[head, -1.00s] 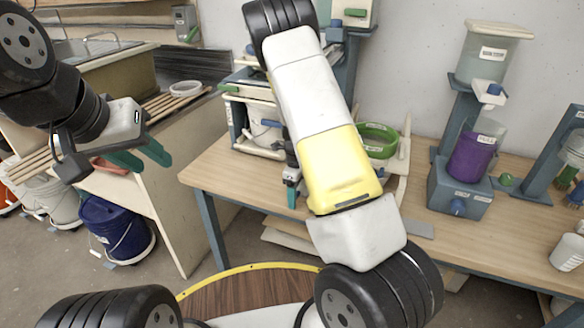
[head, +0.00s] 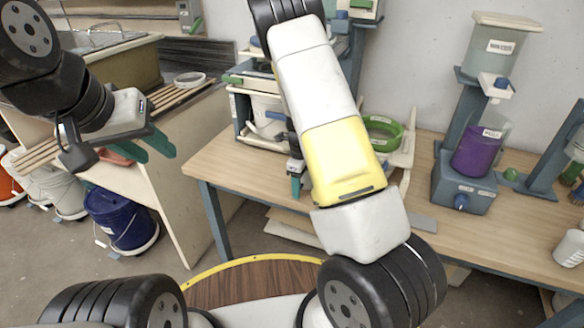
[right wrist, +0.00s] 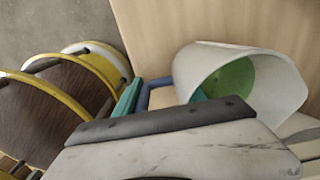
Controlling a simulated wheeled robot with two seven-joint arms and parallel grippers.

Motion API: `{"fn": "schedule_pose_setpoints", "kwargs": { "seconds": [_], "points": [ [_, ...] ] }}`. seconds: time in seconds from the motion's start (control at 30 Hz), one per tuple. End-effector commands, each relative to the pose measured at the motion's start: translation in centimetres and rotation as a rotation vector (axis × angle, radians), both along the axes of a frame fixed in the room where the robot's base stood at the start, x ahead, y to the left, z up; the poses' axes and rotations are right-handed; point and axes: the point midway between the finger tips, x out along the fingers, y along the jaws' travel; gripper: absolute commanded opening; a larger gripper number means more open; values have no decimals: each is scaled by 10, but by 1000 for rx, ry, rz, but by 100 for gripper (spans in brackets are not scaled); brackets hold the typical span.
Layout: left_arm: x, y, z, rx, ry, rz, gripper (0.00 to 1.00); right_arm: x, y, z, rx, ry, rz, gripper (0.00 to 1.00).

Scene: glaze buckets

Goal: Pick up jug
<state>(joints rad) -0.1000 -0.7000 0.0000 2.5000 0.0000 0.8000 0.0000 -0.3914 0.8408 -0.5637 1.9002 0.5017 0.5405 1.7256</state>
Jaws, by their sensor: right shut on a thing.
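A pale, open-mouthed jug (right wrist: 285,85) lies tilted across the right wrist view, with green showing inside it. A blue handle-like part (right wrist: 158,82) is on its left side. My right gripper's teal fingers (right wrist: 160,98) are shut on this part, with the jug's body to the right. In the head view, my right gripper (head: 296,180) is at the table's left part; my own arm covers much of the area behind it, and I cannot make out the held jug clearly. My left gripper (head: 150,145) is open and empty at the far left.
A wooden table (head: 240,170) carries a rack with a white bucket (head: 265,108), a green ring-shaped tub (head: 382,130) and a stand with a purple-filled container (head: 478,152). A blue bucket (head: 118,217) stands on the floor at left.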

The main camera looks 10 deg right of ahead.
Motion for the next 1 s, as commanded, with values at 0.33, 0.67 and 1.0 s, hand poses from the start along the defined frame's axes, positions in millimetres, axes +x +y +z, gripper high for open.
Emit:
{"fn": "schedule_pose_setpoints", "kwargs": {
  "seconds": [0.33, 0.67, 1.0],
  "points": [
    [0, 0, 0, 0, 0, 0, 36, 0, 1, 26, 1, 0, 1, 0],
    [0, 0, 0, 0, 0, 0, 36, 1, 0, 60, -1, -4, 0, 0],
    [0, 0, 0, 0, 0, 0, 36, 1, 0, 86, 0, -4, 0, 0]
  ]
}}
